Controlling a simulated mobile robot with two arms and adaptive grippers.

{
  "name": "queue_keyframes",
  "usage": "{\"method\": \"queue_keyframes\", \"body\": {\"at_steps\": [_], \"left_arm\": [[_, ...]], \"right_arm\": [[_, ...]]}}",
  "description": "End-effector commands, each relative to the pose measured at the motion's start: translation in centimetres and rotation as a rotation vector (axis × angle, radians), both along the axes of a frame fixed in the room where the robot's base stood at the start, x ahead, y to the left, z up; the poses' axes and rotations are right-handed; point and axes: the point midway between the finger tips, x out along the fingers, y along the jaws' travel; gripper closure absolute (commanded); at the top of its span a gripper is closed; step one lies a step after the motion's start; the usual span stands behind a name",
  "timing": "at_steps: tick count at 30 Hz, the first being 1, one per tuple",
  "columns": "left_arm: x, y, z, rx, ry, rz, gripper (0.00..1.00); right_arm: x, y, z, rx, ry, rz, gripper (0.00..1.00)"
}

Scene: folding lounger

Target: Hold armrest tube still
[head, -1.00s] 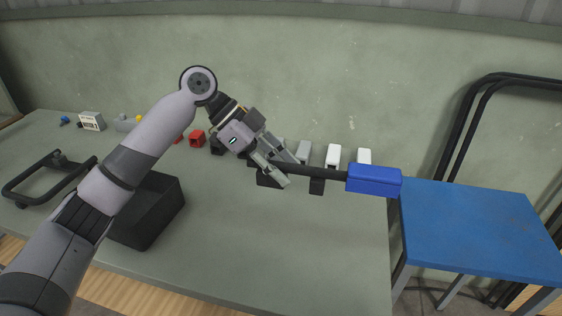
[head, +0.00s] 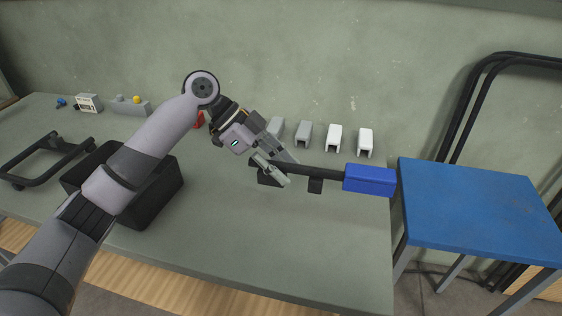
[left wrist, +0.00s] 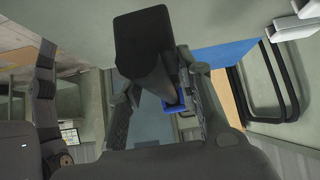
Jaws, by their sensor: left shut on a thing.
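The armrest tube (head: 322,173) is a dark straight bar lying nearly level above the bench, with a blue sleeve (head: 370,180) on its right end. Dark blocks (head: 315,186) show beneath it. My left gripper (head: 276,171) is shut on the tube near its left end, with its fingers coming down from the upper left. In the left wrist view the dark tube (left wrist: 155,72) runs between the two fingers (left wrist: 165,108), and the blue sleeve (left wrist: 174,104) shows beyond. The fingers hide part of the tube's left end. My right gripper is not in view.
Grey and white clips (head: 335,138) stand in a row behind the tube. A blue-topped stool (head: 480,205) stands off the bench's right end. The front bench area is clear.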

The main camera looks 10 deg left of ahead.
Motion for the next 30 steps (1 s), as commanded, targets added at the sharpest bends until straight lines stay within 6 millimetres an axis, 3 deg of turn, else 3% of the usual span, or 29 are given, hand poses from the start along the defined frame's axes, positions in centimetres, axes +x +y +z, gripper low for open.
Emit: {"method": "queue_keyframes", "body": {"at_steps": [30], "left_arm": [[0.0,-0.1,-6.2,-0.003,-0.001,0.0,1.0]], "right_arm": [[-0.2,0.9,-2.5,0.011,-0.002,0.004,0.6]]}}
